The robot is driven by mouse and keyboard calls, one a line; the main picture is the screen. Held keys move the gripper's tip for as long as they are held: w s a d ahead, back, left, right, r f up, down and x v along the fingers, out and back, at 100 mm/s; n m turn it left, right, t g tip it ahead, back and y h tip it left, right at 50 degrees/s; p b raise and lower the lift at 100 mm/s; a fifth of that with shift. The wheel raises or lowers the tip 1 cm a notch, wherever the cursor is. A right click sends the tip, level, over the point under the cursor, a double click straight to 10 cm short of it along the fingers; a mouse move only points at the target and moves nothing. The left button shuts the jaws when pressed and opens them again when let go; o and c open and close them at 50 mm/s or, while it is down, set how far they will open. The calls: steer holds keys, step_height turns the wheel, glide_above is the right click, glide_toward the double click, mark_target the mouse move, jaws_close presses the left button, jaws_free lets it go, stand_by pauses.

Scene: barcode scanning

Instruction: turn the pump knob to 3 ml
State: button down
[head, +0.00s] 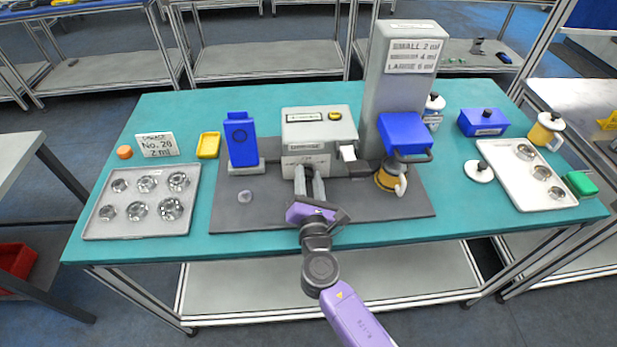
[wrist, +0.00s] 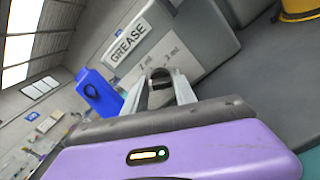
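The pump is the grey box (head: 318,128) on the dark mat in the head view. In the wrist view its front face (wrist: 158,45) shows a GREASE label and the marks "1 ml" and "3 ml". The small dark knob (wrist: 160,82) sits below the marks, between my gripper's two fingers (wrist: 160,92). The knob's setting is not readable.
A blue holder (head: 242,140) stands left of the pump. A tall grey column (head: 400,85) with a size sign and a blue-topped dispenser (head: 405,133) over a yellow mug (head: 386,180) stands right. Metal parts fill a left tray (head: 100,229); a right tray (head: 525,200) holds several more.

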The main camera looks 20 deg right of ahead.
steer(key=shift+f+m+b, duration=0.15)
steer(key=shift+m+b, duration=0.25)
steer(key=shift+b, duration=0.1)
steer(key=shift+m, duration=0.4)
steer(key=c, duration=1)
jaws_free()
steer(key=shift+c, duration=0.2)
steer(key=shift+b+v, duration=0.75)
steer(key=shift+v, duration=3.15)
